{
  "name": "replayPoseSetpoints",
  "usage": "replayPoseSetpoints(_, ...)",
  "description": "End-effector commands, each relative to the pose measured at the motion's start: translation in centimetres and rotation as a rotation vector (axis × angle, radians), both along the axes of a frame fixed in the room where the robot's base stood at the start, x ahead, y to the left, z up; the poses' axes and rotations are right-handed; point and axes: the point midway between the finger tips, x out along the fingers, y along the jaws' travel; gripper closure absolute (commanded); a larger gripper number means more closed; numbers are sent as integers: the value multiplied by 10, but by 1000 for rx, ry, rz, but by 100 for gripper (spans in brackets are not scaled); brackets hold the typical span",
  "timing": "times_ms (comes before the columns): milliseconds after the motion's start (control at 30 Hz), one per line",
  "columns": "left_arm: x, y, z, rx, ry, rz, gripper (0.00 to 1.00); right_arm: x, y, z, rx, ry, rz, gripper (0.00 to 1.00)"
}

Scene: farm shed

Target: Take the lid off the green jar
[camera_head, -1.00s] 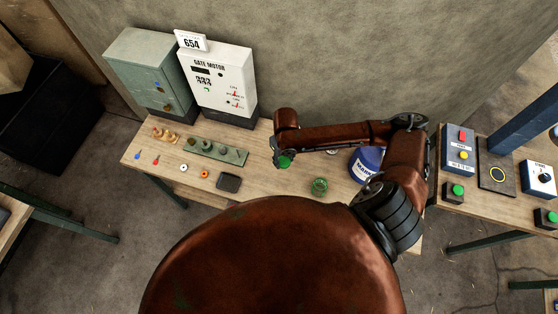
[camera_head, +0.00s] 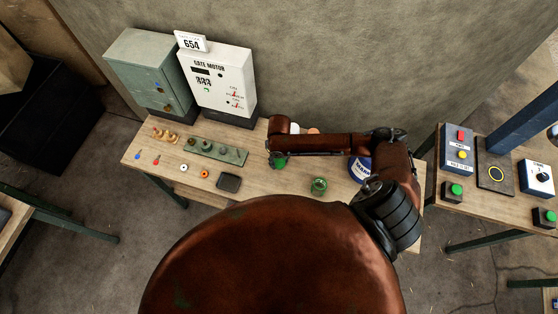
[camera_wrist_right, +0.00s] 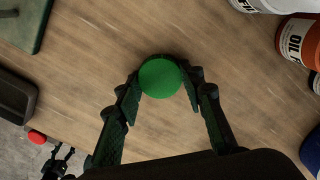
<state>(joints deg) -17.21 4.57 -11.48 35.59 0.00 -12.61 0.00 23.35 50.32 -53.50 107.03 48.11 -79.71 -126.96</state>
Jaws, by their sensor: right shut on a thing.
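The green jar (camera_head: 319,185) stands upright on the wooden bench in the head view. A round green lid (camera_head: 278,164) is apart from it, to its left; in the wrist view the lid (camera_wrist_right: 160,77) is a flat green disc. My right gripper (camera_head: 276,158) is shut on this lid, with a finger on either side of it in the wrist view. I cannot tell whether the lid touches the bench top (camera_head: 262,186). The jar does not show clearly in the wrist view.
A blue can (camera_head: 360,170) stands right of the jar, partly behind my arm. An orange-red oil can (camera_wrist_right: 299,40) shows in the wrist view. Left of the lid are a green pegged strip (camera_head: 222,152) and a dark tray (camera_head: 229,182). The bench around the lid is clear.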

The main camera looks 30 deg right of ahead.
Motion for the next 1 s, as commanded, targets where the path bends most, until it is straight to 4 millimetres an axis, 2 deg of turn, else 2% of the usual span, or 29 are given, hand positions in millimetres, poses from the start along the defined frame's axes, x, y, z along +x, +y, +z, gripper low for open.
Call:
replayPoseSetpoints(67,0,0,-1,0,0,0,40,0,0,-3,-1,0,0,93)
replayPoseSetpoints(100,0,0,-1,0,0,0,40,0,0,-2,-1,0,0,62)
replayPoseSetpoints(333,0,0,-1,0,1,0,40,0,0,-2,0,0,0,46)
replayPoseSetpoints(667,-1,1,0,1,1,0,40,0,0,2,0,0,0,46)
replayPoseSetpoints(767,-1,1,-1,1,1,0,40,1,0,12,0,-3,1,46)
replayPoseSetpoints(1000,-1,1,-4,1,2,0,40,2,0,60,0,-4,1,46)
